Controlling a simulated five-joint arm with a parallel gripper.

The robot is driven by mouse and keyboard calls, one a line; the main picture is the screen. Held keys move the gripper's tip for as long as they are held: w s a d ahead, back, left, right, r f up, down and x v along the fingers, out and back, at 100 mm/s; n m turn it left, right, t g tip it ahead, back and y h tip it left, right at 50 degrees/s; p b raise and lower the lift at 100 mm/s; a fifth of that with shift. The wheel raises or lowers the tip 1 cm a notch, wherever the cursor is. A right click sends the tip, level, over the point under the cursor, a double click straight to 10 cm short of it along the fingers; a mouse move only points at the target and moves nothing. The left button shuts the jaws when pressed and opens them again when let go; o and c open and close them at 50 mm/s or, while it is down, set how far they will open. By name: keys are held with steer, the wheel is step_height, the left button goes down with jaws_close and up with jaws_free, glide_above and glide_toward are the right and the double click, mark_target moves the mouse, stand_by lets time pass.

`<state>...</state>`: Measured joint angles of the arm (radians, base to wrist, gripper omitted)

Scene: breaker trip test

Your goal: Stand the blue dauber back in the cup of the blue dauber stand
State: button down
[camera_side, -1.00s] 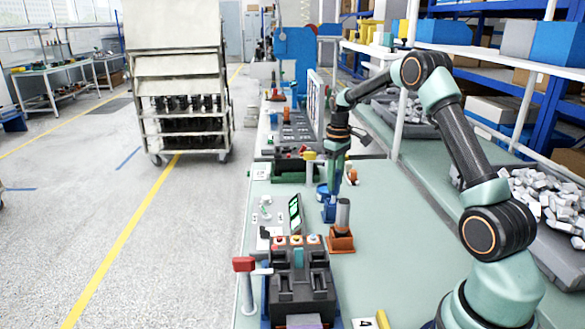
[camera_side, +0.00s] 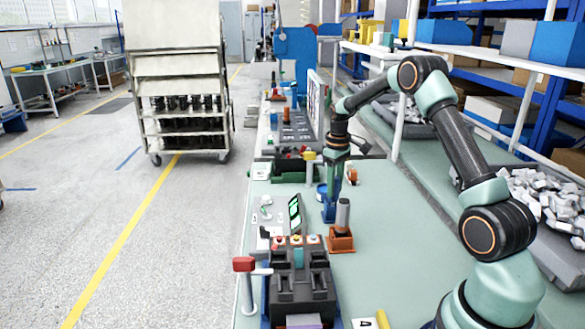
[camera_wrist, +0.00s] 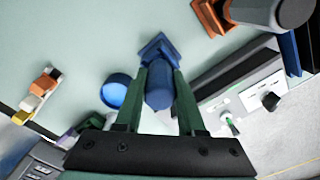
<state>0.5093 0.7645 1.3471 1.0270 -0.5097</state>
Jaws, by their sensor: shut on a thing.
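My gripper (camera_wrist: 157,100) is shut on the blue dauber (camera_wrist: 158,88), which hangs between the two green fingers. The blue dauber stand (camera_wrist: 156,47) shows just beyond the dauber in the wrist view. In the side view the stand (camera_side: 328,212) is on the green bench, with my gripper (camera_side: 333,190) right above it. The dauber's lower end lines up with the stand, but I cannot tell whether it is inside the cup; the fingers and the dauber itself hide that place.
A round blue dish (camera_wrist: 115,91) lies close beside the stand. An orange stand with a grey-topped cylinder (camera_side: 341,226) is near on the other side. A black breaker fixture (camera_side: 300,280) stands at the front. A small orange-and-white object (camera_side: 352,174) is behind.

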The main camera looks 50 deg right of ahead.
steer(key=shift+f, duration=0.3)
steer(key=shift+c, duration=2.1)
jaws_free()
step_height(320, 180, up, 12)
steer(key=shift+f, duration=0.1)
